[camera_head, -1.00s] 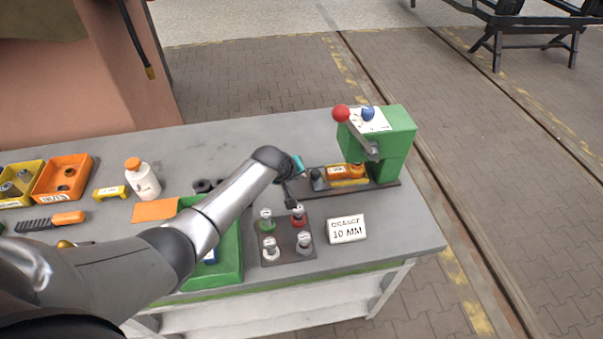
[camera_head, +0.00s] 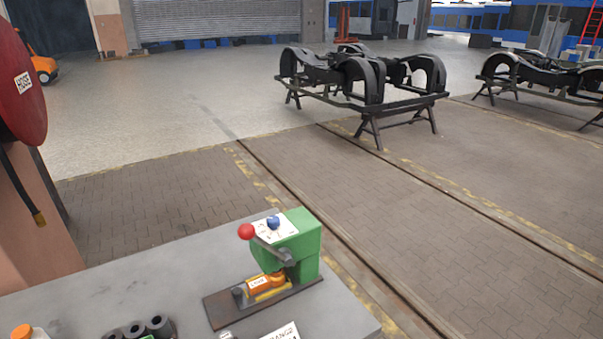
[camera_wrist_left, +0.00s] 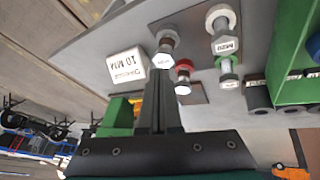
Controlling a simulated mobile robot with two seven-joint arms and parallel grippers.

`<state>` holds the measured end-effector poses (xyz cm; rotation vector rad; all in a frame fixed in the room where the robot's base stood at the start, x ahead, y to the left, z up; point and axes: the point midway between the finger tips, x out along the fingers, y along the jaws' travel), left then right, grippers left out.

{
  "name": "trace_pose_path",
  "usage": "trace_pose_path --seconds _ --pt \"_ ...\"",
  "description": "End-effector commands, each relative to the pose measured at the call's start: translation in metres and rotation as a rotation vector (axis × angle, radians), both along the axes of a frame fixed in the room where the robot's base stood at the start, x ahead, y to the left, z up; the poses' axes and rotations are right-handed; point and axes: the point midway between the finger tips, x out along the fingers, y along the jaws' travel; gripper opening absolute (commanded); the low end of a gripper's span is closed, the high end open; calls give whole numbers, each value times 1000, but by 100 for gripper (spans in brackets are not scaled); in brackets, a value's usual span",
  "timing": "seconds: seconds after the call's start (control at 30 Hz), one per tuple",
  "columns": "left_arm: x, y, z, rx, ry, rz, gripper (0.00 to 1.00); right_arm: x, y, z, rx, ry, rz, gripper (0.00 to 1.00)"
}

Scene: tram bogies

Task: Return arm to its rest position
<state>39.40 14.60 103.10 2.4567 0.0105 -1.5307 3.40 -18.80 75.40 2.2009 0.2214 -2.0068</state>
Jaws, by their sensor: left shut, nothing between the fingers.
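My left gripper (camera_wrist_left: 158,105) shows in the left wrist view with its two dark fingers together and nothing between them. I cannot tell whether the fingers touch anything. Neither arm shows in the head view, and my right gripper is in no view.
A green device (camera_head: 300,245) with a red-knobbed lever stands on the grey bench (camera_head: 180,265). Bogies (camera_head: 365,80) stand on the floor beyond.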

Motion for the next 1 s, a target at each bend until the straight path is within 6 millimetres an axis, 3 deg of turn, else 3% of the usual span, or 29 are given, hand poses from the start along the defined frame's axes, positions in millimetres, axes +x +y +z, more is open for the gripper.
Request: trace_pose_path --seconds 0.03,0.2,0.4,0.83,1.0 --pt "-20 -4 4 17 11 -36 0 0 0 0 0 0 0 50" --pt "-79 -5 24 94 46 -151 0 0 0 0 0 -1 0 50" --pt "-126 1 47 159 78 -230 0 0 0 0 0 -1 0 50" --pt "-189 16 85 244 133 -316 0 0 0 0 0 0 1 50" --pt "-181 15 39 242 146 -318 0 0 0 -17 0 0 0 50"
